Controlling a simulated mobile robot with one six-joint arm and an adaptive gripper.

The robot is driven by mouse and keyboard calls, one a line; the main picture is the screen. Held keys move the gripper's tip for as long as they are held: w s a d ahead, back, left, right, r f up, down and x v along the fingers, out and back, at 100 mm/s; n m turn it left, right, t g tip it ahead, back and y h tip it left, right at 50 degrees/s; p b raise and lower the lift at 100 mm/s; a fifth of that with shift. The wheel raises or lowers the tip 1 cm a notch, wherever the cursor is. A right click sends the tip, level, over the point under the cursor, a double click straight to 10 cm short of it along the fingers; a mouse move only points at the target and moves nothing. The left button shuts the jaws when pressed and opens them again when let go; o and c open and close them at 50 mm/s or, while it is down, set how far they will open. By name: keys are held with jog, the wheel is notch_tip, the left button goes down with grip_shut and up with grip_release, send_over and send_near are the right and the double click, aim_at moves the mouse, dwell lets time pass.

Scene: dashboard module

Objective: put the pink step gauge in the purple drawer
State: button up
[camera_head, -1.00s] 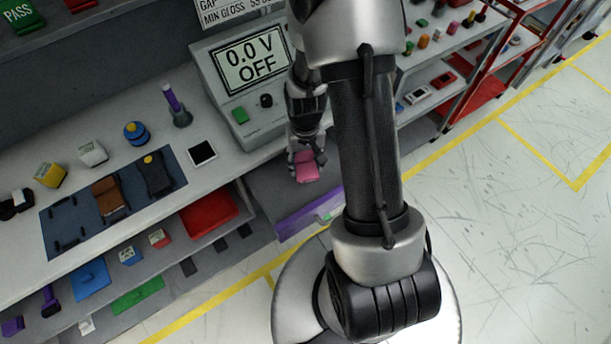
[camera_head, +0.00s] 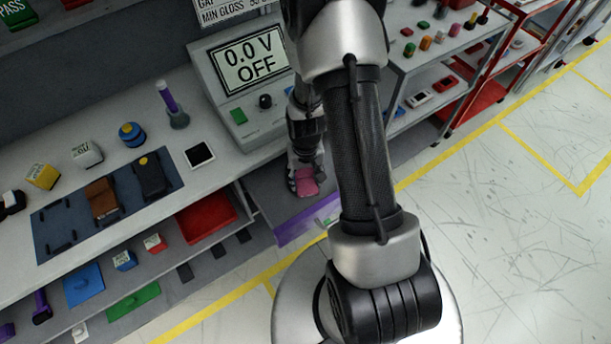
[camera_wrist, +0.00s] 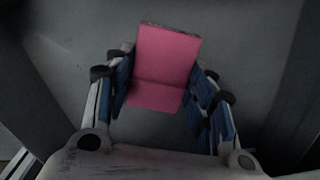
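The pink step gauge (camera_head: 307,184) is between the fingers of my gripper (camera_head: 304,172), over the grey floor of the open purple drawer (camera_head: 296,229). In the wrist view the stepped pink gauge (camera_wrist: 166,62) fills the space between the blue finger pads of my gripper (camera_wrist: 163,90), which appear to press on its two sides. I cannot tell whether the gauge touches the drawer floor. The drawer is pulled out below the bench, and my arm hides part of its right side.
A grey meter reading "0.0 V OFF" (camera_head: 243,75) stands on the bench above the drawer. A shelf rack (camera_head: 440,62) stands to the right. The floor in front is clear.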

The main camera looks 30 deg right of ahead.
jog(key=o, duration=0.4)
jog(key=shift+o, duration=0.2)
notch_tip(320, 180, up, 13)
jog(key=p, duration=0.5)
notch_tip(320, 180, up, 15)
jog(key=n+t, duration=0.2)
send_over(305, 179)
jog(key=s+a, duration=0.2)
jog(key=a, duration=0.3)
jog(key=s+a+r+n+t, duration=0.1)
jog(key=s+a+r, duration=0.1)
jog(key=s+r, duration=0.3)
jog(key=s+a+r+n+t, duration=0.1)
jog(key=s+a+r, duration=0.2)
jog(key=s+r, duration=0.3)
jog(key=shift+s+a+r+t, duration=0.3)
jog(key=shift+s+a, duration=0.05)
jog(key=shift+s, duration=0.45)
